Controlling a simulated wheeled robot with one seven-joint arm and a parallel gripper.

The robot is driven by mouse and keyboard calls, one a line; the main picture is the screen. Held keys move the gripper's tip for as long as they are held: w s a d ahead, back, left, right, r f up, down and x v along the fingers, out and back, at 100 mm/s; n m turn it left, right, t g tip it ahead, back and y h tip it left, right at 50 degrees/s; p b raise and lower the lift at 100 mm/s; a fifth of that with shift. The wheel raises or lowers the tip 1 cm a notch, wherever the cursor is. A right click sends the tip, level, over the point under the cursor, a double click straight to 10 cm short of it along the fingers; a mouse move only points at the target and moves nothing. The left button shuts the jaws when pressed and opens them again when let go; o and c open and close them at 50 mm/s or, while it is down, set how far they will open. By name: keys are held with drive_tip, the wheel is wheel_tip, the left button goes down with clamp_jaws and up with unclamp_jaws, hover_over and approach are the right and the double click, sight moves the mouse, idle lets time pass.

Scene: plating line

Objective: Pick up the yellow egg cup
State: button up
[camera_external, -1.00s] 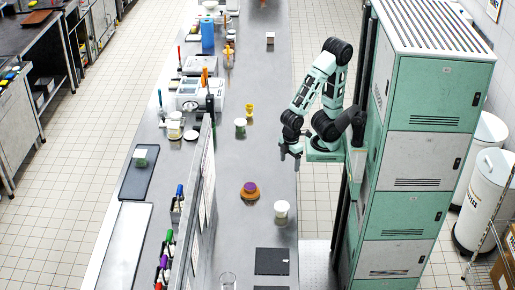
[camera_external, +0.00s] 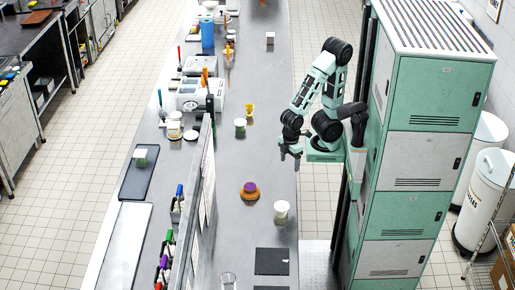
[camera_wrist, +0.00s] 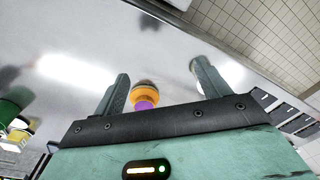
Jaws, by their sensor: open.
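The yellow egg cup (camera_external: 249,110) stands on the grey counter, left of my gripper and a little farther back, next to a green-and-white jar. I cannot make it out in the wrist view. My gripper (camera_external: 290,157) is open and empty above the counter's right edge, apart from the cup. In the wrist view, my two fingers (camera_wrist: 158,85) are spread wide, with nothing held between them. An orange dish with a purple thing on it (camera_wrist: 146,95) shows beyond them.
The green jar (camera_external: 240,128) stands close to the egg cup. The orange dish (camera_external: 249,194), a white-lidded jar (camera_external: 281,210) and a black mat (camera_external: 271,262) lie nearer the camera. A thin upright panel (camera_external: 205,190) runs along the counter. Counter between gripper and cup is clear.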

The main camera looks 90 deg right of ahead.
drive_tip(key=shift+c, duration=0.8)
drive_tip(key=shift+w, duration=0.1)
